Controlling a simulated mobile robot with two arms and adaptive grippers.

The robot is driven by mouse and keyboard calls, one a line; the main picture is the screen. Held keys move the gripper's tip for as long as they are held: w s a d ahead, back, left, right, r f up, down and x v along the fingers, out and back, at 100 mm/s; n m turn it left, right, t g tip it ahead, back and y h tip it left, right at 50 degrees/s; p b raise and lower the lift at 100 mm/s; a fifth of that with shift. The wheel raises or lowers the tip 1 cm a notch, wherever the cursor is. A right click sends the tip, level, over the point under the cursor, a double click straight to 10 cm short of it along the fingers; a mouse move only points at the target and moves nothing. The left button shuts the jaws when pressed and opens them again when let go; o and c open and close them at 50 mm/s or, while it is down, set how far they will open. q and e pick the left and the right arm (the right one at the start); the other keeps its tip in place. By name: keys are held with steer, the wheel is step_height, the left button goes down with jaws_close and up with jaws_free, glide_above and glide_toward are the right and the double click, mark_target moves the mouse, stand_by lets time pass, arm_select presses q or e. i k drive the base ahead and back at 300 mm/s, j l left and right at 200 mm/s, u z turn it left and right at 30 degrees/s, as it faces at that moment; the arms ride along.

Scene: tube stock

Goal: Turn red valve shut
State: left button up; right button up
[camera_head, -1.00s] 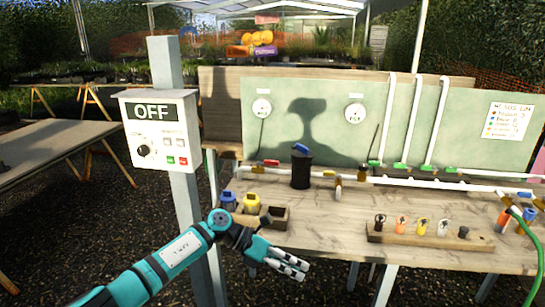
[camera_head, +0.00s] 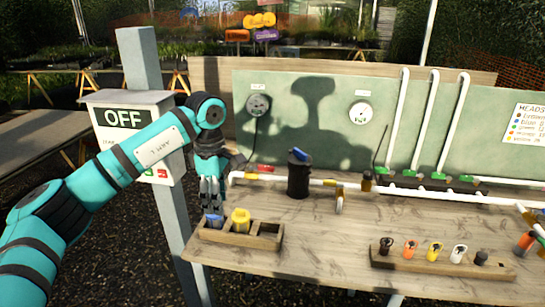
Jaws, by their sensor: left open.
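The red valve handle (camera_head: 264,168) sits on the left end of the white pipe (camera_head: 318,181) that runs along the back of the wooden bench. It is small and lies roughly in line with the pipe. My left gripper (camera_head: 212,201) is open and empty. It points down just left of the pipe's end, apart from the red handle in the picture, above the wooden tray. My right gripper is out of view.
A black canister with a blue top (camera_head: 299,174) stands right of the red handle. A wooden tray (camera_head: 240,240) holds a blue and a yellow fitting. A rack (camera_head: 440,262) of several spray heads stands at front right. The OFF box (camera_head: 122,117) is partly behind my arm.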

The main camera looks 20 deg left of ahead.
mark_target(261, 168)
steer(key=i, duration=1.5)
